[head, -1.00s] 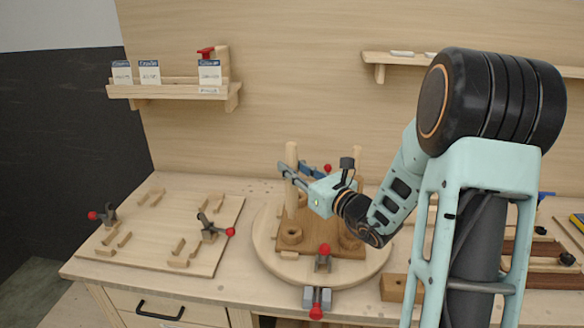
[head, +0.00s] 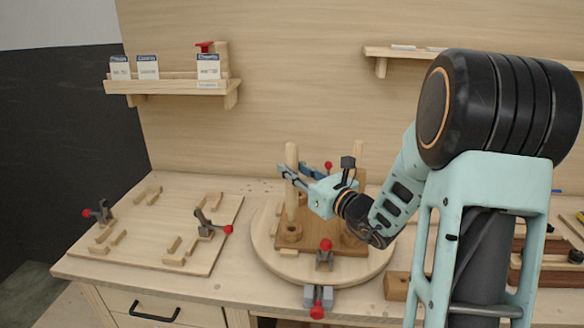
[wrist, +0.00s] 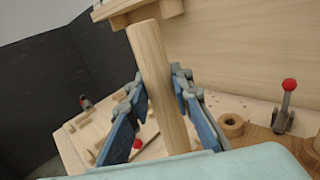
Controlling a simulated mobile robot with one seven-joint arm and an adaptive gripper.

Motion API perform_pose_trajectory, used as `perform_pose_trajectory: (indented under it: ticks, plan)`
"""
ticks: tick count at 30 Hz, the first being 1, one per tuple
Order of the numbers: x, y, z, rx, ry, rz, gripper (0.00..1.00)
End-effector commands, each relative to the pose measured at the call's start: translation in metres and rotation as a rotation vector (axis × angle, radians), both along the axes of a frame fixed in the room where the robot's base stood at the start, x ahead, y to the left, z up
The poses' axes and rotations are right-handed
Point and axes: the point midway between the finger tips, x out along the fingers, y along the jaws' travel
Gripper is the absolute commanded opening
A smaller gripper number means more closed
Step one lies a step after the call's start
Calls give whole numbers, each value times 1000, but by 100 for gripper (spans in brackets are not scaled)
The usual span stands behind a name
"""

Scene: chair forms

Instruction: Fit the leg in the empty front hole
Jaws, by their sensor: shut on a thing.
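My gripper (head: 291,172) is shut on a pale wooden round leg (head: 291,156) above the left part of the seat board. The leg stands roughly upright in the head view. In the wrist view the leg (wrist: 160,85) runs between the two blue fingers (wrist: 163,110). The brown seat board (head: 320,243) lies on a round turntable. A wooden ring with a hole (head: 289,233) sits at its front left, close below the leg's lower end; I cannot tell whether they touch. Another ring (head: 351,239) at the front right is partly hidden by my arm. Another leg (head: 358,153) stands at the back right.
The round turntable (head: 266,257) carries red-knobbed clamps (head: 325,247) at its front, and another red knob (head: 328,165) shows behind. A jig board (head: 160,225) with clamps and blocks lies left. A wooden block (head: 397,286) is at the right. A shelf with cards (head: 172,87) hangs above.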

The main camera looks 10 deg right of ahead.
Motion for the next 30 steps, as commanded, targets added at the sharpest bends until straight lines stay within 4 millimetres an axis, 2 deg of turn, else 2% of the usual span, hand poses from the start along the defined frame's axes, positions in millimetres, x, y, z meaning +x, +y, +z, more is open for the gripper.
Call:
perform_pose_trajectory:
  ticks: [18,30]
  plan:
    - [0,0,-33,1,-2,0,0]
    - [0,0,-38,1,-2,0,0]
